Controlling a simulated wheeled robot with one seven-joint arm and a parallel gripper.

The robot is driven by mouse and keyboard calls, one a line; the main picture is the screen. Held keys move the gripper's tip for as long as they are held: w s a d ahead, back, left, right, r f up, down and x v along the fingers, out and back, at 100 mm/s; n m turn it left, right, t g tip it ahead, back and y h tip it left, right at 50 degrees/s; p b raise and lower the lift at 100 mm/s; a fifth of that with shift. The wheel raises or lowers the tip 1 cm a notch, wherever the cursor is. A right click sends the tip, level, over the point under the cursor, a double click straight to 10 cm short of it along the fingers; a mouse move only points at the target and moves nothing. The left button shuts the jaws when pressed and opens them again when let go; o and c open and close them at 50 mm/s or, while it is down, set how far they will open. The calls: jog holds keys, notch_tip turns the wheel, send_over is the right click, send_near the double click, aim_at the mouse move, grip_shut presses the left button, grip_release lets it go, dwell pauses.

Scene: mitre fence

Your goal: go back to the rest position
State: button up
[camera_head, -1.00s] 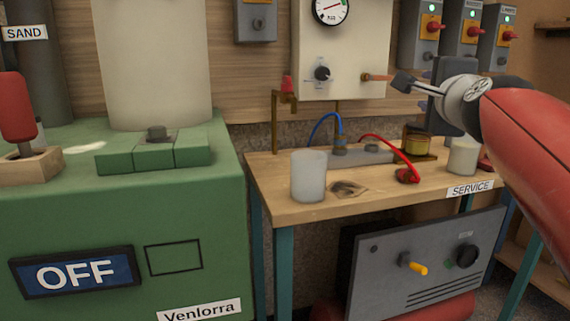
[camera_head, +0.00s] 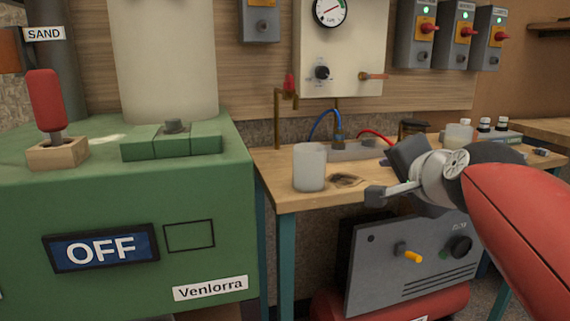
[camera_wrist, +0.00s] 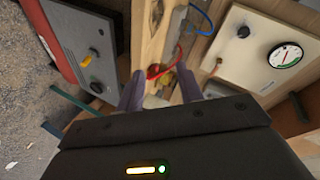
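My gripper (camera_head: 385,190) hangs in front of the wooden workbench (camera_head: 285,190) at the right of the head view, on the end of my red arm. In the wrist view my gripper (camera_wrist: 161,88) shows two dark purplish fingers standing apart. Nothing seems held between them.
A white cup (camera_head: 309,168) stands on the bench by a dark-stained patch (camera_head: 346,181). A green machine (camera_head: 100,205) with an OFF sign fills the left. A grey box (camera_head: 410,272) with a yellow lever is below the bench.

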jog(key=s+a+f+n+g, duration=0.1)
jog(key=s+f+n+g, duration=0.3)
jog(key=s+f, duration=0.5)
jog(key=s+a+f+n+g, duration=0.2)
jog(key=s+f+n+g, duration=0.2)
jog(key=f, duration=1.1)
jog(key=s+n, duration=0.3)
jog(key=s, duration=0.2)
jog(key=shift+s+a+n, duration=0.2)
jog(key=shift+n, duration=0.2)
